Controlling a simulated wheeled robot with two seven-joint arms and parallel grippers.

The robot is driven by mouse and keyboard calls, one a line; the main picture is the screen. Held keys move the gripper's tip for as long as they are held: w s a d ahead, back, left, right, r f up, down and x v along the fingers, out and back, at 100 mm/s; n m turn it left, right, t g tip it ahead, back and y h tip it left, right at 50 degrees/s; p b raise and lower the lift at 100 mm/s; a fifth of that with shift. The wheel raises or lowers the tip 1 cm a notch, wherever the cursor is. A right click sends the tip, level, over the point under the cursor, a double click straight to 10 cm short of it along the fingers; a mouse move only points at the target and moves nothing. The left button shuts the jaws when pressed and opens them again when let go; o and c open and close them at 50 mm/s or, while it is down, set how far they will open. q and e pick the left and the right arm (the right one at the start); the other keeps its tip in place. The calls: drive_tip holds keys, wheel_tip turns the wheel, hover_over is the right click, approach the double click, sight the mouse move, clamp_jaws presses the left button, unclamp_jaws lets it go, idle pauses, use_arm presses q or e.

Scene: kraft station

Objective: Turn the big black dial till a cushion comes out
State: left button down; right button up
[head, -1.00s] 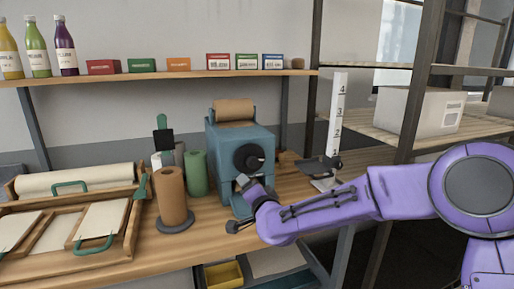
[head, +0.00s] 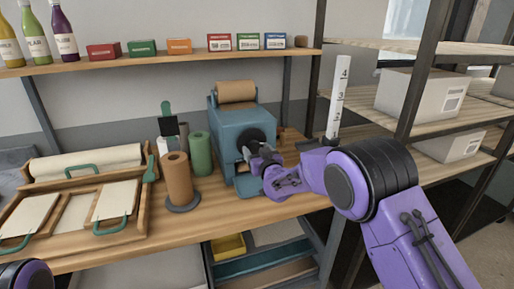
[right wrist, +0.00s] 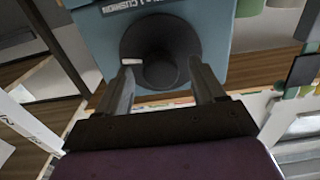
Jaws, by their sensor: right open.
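The big black dial (head: 250,137) is on the front of a blue-teal machine (head: 228,120) with a brown paper roll (head: 236,91) on top. In the right wrist view the dial (right wrist: 150,38) is round, with a raised central knob (right wrist: 161,69) and a white mark on its rim. A label partly reading "CUSHION" shows above it. My right gripper (right wrist: 161,76) is open, its fingers pointing at the dial, one on each side of the knob. I cannot tell whether they touch it. In the head view my right gripper (head: 246,158) partly covers the dial. I see no cushion.
Brown (head: 178,178) and green (head: 200,154) rolls stand left of the machine. A wooden tray (head: 140,222) with pale sheets lies further left. A white numbered post (head: 337,100) stands to the right. A shelf with bottles and small boxes runs above.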

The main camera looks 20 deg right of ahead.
drive_tip(key=shift+w, duration=0.15)
drive_tip(key=c, duration=1.1)
drive_tip(key=shift+o, duration=0.2)
